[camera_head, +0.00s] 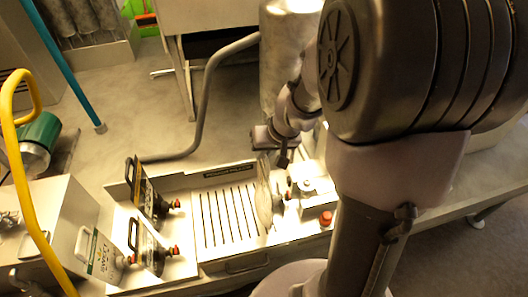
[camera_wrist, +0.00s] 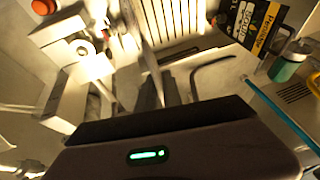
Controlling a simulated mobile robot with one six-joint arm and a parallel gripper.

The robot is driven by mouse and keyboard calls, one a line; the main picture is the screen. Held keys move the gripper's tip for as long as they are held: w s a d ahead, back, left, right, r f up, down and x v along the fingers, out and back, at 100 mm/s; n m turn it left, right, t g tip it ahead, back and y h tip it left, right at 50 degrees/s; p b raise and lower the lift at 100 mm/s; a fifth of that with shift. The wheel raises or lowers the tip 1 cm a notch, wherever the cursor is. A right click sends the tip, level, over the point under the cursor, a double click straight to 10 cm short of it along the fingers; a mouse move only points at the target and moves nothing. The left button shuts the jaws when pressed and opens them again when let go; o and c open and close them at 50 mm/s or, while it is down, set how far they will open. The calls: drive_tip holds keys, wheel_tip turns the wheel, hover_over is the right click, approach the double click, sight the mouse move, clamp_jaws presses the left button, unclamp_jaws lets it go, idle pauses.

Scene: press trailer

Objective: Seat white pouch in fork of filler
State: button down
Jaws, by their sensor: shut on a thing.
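The white pouch (camera_head: 264,196) hangs roughly upright below my gripper (camera_head: 272,149), over the right end of the slotted tray. In the wrist view the pouch (camera_wrist: 147,32) shows nearly edge-on beyond my dark fingers (camera_wrist: 160,92), which are shut on its top. The white filler (camera_head: 312,184) stands just right of the pouch, with small dark fittings facing it. The filler also shows in the wrist view (camera_wrist: 72,50), left of the pouch. The fork is too small and shaded to make out, and I cannot tell whether the pouch touches it.
Two dark pouches with handles (camera_head: 149,193) and a white-green pouch (camera_head: 100,256) stand left of the slotted tray (camera_head: 225,214). A red button (camera_head: 326,218) sits by the filler. A grey bent pipe (camera_head: 207,95) and a yellow rail (camera_head: 22,165) rise nearby.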

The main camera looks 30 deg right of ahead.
drive_tip(key=c, duration=1.4)
unclamp_jaws()
drive_tip(key=shift+c, duration=0.2)
drive_tip(key=p+v, duration=0.5)
drive_tip(key=v, duration=1.2)
drive_tip(key=s+a+f+b, duration=0.5)
drive_tip(key=a+f+b, duration=0.3)
drive_tip(key=b, duration=0.2)
drive_tip(key=s+a+f+y+b, duration=0.1)
drive_tip(key=s+a+f+b, duration=0.4)
drive_tip(key=a+f+b, duration=0.3)
drive_tip(key=shift+a+m+t+b, duration=0.4)
drive_tip(key=shift+a+b, duration=0.25)
drive_tip(key=shift+b, duration=0.2)
